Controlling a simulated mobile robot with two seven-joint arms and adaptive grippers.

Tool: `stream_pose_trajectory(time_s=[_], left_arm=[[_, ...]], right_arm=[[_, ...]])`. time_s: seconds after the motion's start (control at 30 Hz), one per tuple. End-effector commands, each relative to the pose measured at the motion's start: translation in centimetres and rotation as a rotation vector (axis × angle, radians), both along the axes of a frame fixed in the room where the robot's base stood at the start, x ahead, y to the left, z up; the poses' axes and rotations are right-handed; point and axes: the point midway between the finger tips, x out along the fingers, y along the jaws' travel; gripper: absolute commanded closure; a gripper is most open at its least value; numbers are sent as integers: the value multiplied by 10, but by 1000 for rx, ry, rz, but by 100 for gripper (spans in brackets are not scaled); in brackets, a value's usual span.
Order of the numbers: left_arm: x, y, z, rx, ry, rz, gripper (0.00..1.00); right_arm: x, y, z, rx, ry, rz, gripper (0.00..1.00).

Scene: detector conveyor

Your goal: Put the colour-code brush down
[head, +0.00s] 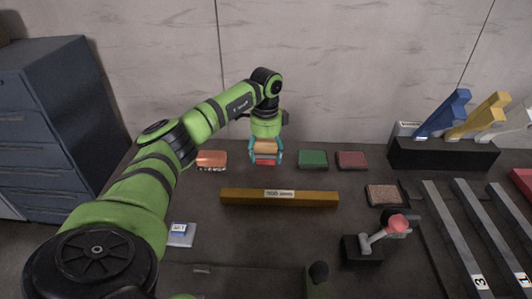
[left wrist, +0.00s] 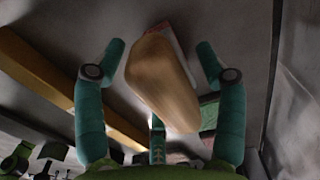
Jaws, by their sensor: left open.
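In the left wrist view the block (left wrist: 162,82) lies between the spread fingers, with a gap visible on each side. It sits over a red piece (head: 265,161) on the dark table. I cannot tell whether the tan block is the colour-code brush. Blue (head: 445,113), yellow (head: 482,116) and white (head: 514,122) upright pieces stand in a black holder (head: 430,156) at the back right. My right gripper does not show.
An orange block (head: 211,160) lies left of the gripper; green (head: 313,158) and dark red (head: 351,160) blocks lie right. A long brown bar (head: 279,198) lies in front. A pink speckled block (head: 383,195), a small device (head: 372,242) and grey rails (head: 455,230) are further right.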

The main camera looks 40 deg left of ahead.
Motion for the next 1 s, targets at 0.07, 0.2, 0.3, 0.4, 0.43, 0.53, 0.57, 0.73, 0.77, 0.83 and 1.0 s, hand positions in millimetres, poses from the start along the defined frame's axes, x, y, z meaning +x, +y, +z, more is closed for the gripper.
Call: stream_pose_trajectory(time_s=[0.07, 0.2, 0.3, 0.4, 0.43, 0.53, 0.57, 0.73, 0.77, 0.83, 1.0], left_arm=[[2, 0, 17, 0, -9, 0, 29], [1, -3, 42, -1, -8, 0, 29], [0, -5, 56, -1, -5, 0, 29], [0, -5, 66, -1, -3, 0, 29], [0, -5, 67, -1, -2, 0, 29], [-1, -5, 70, -2, -1, 0, 29], [-1, -5, 70, -2, -1, 0, 29], [-1, -5, 70, -2, -1, 0, 29], [0, -5, 70, -2, -1, 0, 29], [0, -5, 70, -2, -1, 0, 29], [0, -5, 70, -1, -2, 0, 29]], right_arm=[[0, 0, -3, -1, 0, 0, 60], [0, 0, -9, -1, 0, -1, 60], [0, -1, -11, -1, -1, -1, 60], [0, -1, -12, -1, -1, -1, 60], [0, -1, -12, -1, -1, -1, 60], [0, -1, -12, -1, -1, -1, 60], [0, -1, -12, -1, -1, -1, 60], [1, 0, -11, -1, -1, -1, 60], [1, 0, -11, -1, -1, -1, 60], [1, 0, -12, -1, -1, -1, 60], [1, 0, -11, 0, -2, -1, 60]])
